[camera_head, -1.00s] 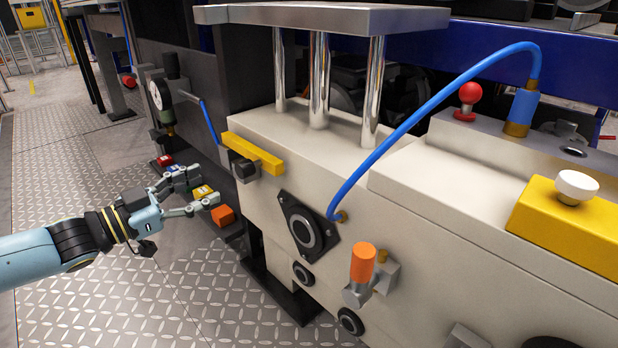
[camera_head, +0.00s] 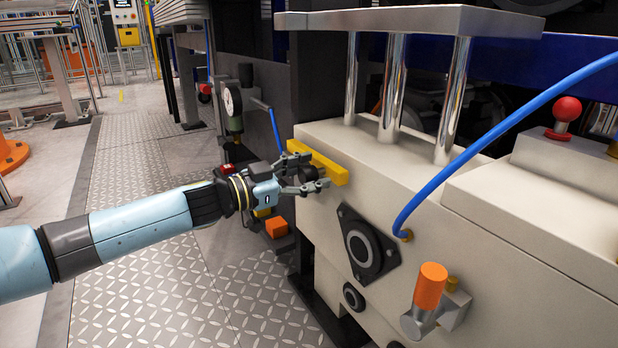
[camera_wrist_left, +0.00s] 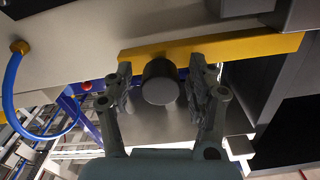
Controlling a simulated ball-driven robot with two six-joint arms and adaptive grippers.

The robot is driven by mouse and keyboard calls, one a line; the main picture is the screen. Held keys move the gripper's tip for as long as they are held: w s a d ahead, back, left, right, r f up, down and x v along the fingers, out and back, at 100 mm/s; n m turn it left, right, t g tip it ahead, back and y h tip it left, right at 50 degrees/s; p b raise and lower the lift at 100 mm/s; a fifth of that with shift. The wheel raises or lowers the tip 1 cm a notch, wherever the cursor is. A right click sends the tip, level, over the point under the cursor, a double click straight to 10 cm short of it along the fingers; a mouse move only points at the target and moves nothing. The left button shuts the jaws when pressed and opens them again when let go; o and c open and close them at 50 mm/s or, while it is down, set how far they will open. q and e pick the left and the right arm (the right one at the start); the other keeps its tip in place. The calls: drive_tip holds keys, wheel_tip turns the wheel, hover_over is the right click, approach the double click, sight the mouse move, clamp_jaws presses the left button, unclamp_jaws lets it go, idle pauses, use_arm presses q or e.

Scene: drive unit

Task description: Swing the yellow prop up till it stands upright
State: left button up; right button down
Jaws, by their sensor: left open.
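The yellow prop (camera_head: 332,166) is a bar lying roughly level along the upper edge of the cream machine's side. It also shows in the left wrist view (camera_wrist_left: 240,46) as a bar across the upper part. A dark round knob (camera_wrist_left: 160,84) stands out from it. My left gripper (camera_head: 311,174) is at the prop, its fingers pointing at the machine. In the left wrist view my left gripper (camera_wrist_left: 161,76) is open, with a finger on each side of the knob and gaps visible. The gripper hides part of the knob in the head view. My right gripper is not in view.
The cream machine housing (camera_head: 420,220) fills the right, with chrome columns under a grey plate (camera_head: 420,18). A blue hose (camera_head: 490,125) and an orange-handled valve (camera_head: 430,288) are right of the prop. A dial gauge (camera_head: 232,102) stands left. Open floor lies lower left.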

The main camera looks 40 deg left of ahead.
use_arm(q)
clamp_jaws()
idle(0.4)
